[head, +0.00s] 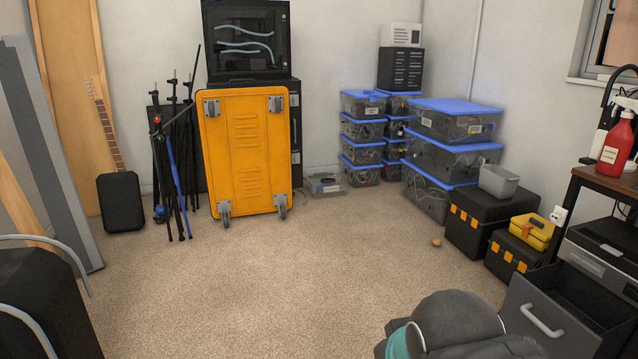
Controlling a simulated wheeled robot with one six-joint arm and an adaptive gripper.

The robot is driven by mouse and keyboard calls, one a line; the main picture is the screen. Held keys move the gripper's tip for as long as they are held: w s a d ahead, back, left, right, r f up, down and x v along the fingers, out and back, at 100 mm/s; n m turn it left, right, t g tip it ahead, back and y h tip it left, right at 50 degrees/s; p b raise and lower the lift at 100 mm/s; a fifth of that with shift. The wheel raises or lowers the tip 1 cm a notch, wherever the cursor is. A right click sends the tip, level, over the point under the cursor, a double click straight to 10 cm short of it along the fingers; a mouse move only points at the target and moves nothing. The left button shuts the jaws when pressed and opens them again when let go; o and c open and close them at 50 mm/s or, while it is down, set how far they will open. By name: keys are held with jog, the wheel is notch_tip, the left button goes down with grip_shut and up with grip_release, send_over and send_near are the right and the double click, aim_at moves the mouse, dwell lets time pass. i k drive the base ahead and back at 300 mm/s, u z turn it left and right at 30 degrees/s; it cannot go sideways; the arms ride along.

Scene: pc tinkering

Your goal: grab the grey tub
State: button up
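The grey tub (498,182) is a small, open-topped container in the right part of the head view. It stands upright on top of a black case with orange latches (478,224), near its back edge. Part of my arm, dark grey with a teal band, shows at the bottom right. My gripper is not in view, so I cannot see whether it holds anything.
Clear bins with blue lids (450,155) are stacked behind the tub. A yellow toolbox (533,230) and an open drawer (560,315) lie to the right.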

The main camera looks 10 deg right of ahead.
aim_at(500, 182)
jog(key=z, duration=0.1)
jog(key=i, duration=1.85)
jog(key=z, duration=0.75)
jog(key=i, duration=1.8)
jog(key=z, duration=1.5)
jog(key=i, duration=0.85)
jog(key=z, duration=0.35)
